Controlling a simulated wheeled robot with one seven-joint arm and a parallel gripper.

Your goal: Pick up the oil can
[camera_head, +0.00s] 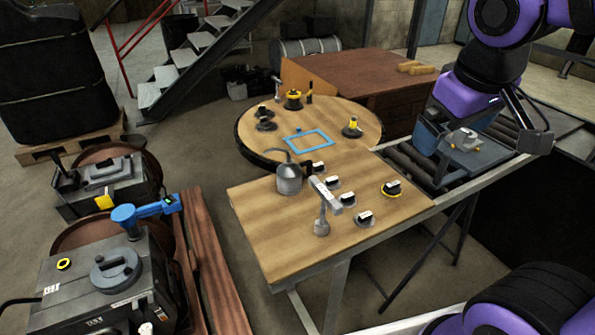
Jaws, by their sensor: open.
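The oil can (289,180) is a grey metal can with a conical top and a thin curved spout. It stands upright on the near wooden table (275,240), near its back edge. My gripper (482,135) is at the upper right, above the roller conveyor, well to the right of the oil can and apart from it. Its fingers are spread open, with a bluish tray (490,150) holding a small grey part showing behind or below them. I cannot tell whether the fingers touch the tray.
A grey hammer-like tool (322,205) stands close right of the can, with several labelled small parts beyond. A round table (345,165) with a blue frame (309,139) adjoins behind. Dark machine boxes (110,275) and a blue tool (145,210) stand left. The near table's left front is clear.

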